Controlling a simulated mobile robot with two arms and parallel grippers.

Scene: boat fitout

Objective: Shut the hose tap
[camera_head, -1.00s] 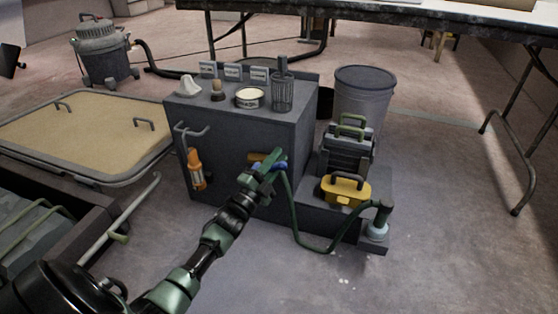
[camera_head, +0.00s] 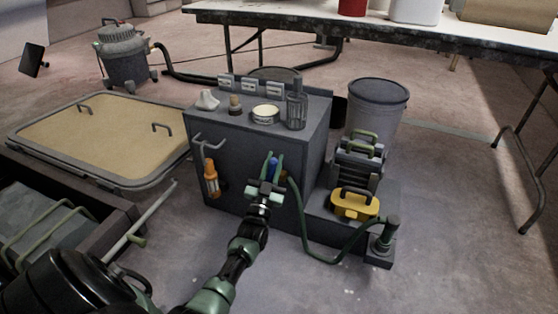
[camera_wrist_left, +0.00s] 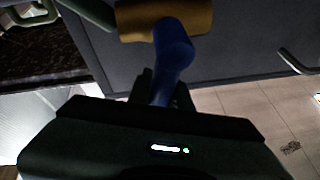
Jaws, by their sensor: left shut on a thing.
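The hose tap is on the front of the grey cabinet (camera_head: 235,170). Its blue lever (camera_head: 273,168) shows between my left gripper's green fingers. In the left wrist view the blue lever (camera_wrist_left: 173,50) runs from the brass tap body (camera_wrist_left: 185,14) down between the dark fingers, across the body's length. My left gripper (camera_head: 271,163) is shut on the lever and largely hides the tap in the head view. The green hose (camera_head: 303,222) hangs beside the gripper and loops to the low step at the right. My right gripper is not in view.
An orange tool (camera_head: 211,177) hangs left of the tap. A yellow toolbox (camera_head: 354,204) stands on the step at the right. Small items, including a tin (camera_head: 266,114), stand on the cabinet top. Open floor lies in front.

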